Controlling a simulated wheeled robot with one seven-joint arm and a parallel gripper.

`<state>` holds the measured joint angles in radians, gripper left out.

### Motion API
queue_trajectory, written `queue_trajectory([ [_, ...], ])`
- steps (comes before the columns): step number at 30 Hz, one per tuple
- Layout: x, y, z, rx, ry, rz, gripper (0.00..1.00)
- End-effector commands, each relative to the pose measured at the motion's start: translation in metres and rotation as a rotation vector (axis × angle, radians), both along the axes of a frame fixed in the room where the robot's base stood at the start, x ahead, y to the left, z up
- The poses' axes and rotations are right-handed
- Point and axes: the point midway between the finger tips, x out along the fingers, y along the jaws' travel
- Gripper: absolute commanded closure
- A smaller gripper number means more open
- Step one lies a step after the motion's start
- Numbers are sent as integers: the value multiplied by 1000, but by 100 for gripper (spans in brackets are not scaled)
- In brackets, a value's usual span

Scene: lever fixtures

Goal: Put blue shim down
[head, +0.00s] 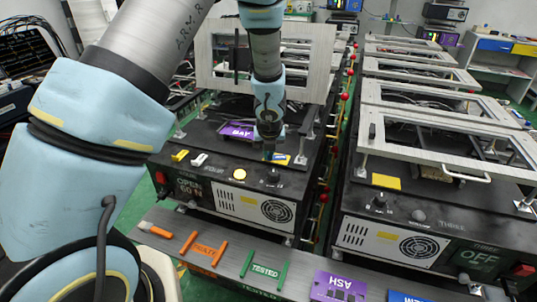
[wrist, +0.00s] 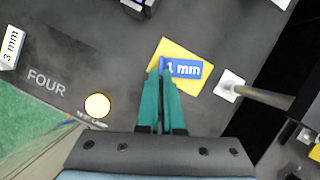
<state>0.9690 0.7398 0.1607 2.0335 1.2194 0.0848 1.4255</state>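The blue shim (wrist: 184,69), marked "1 mm", is over a yellow pad (wrist: 170,52) in the wrist view. The pad shows around its upper and left sides. My gripper (wrist: 161,72) has its green fingers nearly together, with the tips at the left end of the shim, closed on it. Whether the shim touches the pad cannot be told. In the head view my gripper (head: 268,153) points down at the front of the left black unit, with yellow and blue showing just beside its tips.
A white "3 mm" block (wrist: 10,46) and a lit round button (wrist: 97,105) are nearby. A metal post (wrist: 262,96) stands to the right. In the head view a raised frame (head: 215,75) stands behind my gripper, and a purple tag (head: 237,131) lies close by.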

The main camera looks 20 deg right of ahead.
Motion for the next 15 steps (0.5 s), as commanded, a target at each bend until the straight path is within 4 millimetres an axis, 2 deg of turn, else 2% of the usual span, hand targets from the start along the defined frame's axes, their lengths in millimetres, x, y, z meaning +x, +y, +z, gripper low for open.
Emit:
queue_trajectory([
  [1, 0, 0, 0, 0, 0, 0, 91],
  [8, 0, 0, 0, 0, 0, 0, 67],
  [15, 0, 0, 1, 0, 0, 0, 67],
])
